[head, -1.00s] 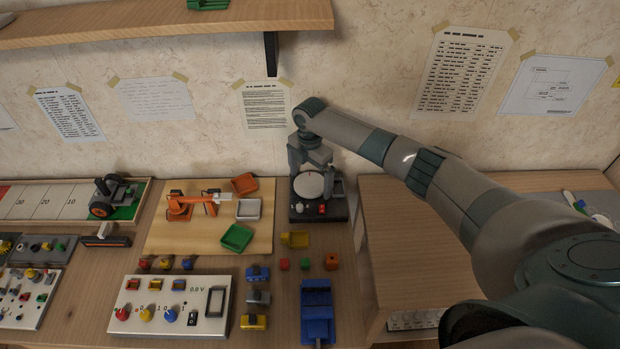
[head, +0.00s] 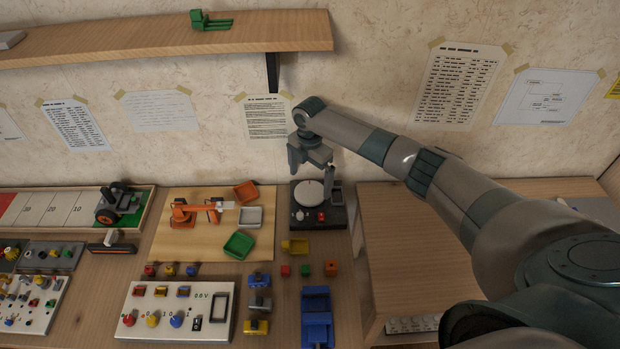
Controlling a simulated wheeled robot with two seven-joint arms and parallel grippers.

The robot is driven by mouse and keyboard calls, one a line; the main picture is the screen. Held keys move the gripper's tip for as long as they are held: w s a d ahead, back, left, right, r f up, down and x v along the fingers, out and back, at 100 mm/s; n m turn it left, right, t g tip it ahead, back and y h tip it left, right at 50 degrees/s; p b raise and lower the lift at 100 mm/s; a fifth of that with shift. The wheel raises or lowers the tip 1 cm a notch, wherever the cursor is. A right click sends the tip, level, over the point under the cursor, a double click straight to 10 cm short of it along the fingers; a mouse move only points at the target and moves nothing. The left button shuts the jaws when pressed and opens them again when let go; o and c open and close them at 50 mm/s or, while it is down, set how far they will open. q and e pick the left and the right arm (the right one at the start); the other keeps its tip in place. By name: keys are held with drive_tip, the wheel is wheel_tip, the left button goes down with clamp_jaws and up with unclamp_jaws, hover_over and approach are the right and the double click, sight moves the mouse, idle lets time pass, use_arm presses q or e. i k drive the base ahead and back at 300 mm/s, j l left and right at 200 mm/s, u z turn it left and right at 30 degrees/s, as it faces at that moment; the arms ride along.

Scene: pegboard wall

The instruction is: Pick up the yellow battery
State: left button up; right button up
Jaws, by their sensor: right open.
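The yellow battery (head: 256,327) lies on the table at the front, the nearest in a column with a grey battery (head: 259,304) and a blue battery (head: 259,281). My right gripper (head: 311,171) is open and empty. It hangs over the back of the round-plate device, well behind the yellow battery and to its right. My left gripper is not in view.
The device with a white round plate (head: 310,195) stands below my right gripper. A blue holder (head: 317,318) lies right of the batteries, a control panel (head: 177,310) left of them.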

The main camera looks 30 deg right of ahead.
sight(254, 327)
drive_tip(key=k, duration=2)
